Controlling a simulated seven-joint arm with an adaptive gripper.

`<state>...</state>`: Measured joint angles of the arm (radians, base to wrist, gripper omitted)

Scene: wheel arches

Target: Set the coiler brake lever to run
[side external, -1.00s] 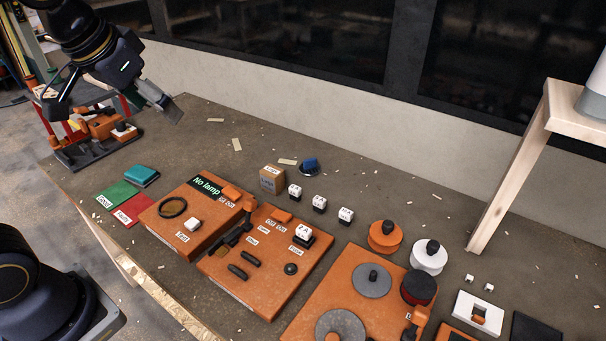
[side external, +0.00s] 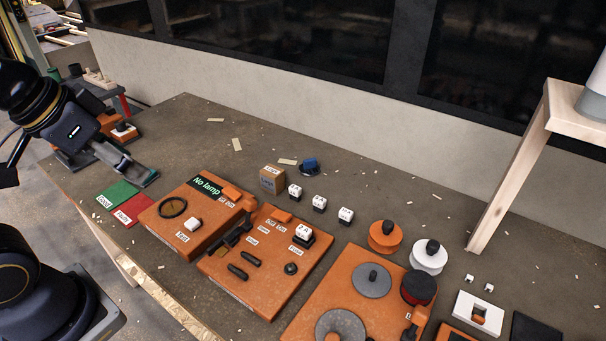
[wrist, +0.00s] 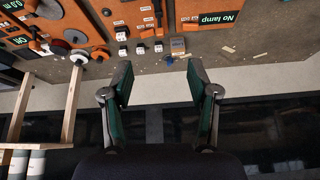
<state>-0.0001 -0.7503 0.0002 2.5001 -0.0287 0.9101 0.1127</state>
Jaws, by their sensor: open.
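The orange coiler board (side external: 345,285) with grey discs lies at the front right in the side view and is cut off by the bottom edge. An orange lever-like part (side external: 419,314) stands at its right edge, beside a partly cut-off label. I take this as the brake lever; its setting cannot be read. My gripper (side external: 148,181) is far to the left, above the green Good mat (side external: 117,195). In the wrist view my gripper (wrist: 160,82) is open, with nothing between its fingers. The boards show along the top of that view, with the lever not clearly visible.
An orange test box (side external: 190,225) and a second orange board (side external: 262,265) lie between my gripper and the coiler board. The table's back strip is mostly clear.

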